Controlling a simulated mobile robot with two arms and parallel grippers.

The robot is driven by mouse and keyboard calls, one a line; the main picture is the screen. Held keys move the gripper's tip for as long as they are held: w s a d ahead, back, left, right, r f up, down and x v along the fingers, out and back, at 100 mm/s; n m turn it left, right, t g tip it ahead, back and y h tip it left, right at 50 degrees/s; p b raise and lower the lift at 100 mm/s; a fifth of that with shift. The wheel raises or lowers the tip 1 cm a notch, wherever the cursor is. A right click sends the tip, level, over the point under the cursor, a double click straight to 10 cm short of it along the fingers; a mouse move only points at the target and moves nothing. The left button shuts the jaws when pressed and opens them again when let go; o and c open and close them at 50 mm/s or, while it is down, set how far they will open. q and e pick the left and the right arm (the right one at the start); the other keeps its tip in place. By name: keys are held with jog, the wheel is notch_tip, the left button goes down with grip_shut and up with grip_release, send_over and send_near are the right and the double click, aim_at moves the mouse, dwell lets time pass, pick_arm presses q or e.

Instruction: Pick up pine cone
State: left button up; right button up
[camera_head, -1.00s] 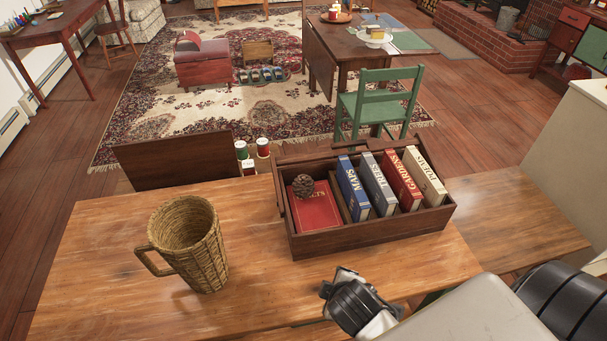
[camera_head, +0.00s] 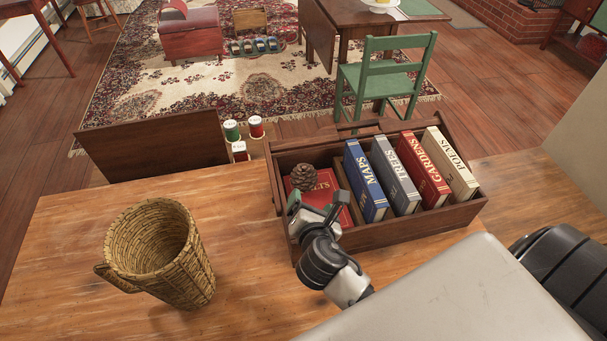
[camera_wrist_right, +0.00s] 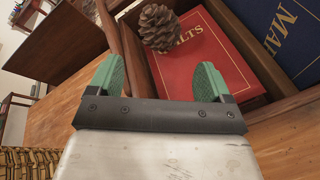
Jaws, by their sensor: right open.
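A brown pine cone (camera_head: 303,177) sits on a red book (camera_head: 325,190) lying flat in the left compartment of a dark wooden box (camera_head: 400,236). In the right wrist view the pine cone (camera_wrist_right: 160,27) is ahead of the fingers, at the top, on the red book (camera_wrist_right: 200,70). My right gripper (camera_head: 318,205) is at the near side of the box's left compartment. Its green fingers (camera_wrist_right: 158,80) are spread and empty, with the pine cone beyond their tips. My left gripper does not show.
Several upright books (camera_head: 420,172) fill the right part of the box. A wicker mug (camera_head: 160,252) stands on the wooden table (camera_head: 65,255) to the left.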

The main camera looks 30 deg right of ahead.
aim_at(307, 181)
jog(key=x, duration=1.1)
jog(key=shift+w+d+f, duration=0.15)
jog(key=shift+w, duration=0.1)
jog(key=c, duration=0.6)
jog(key=shift+o, duration=0.2)
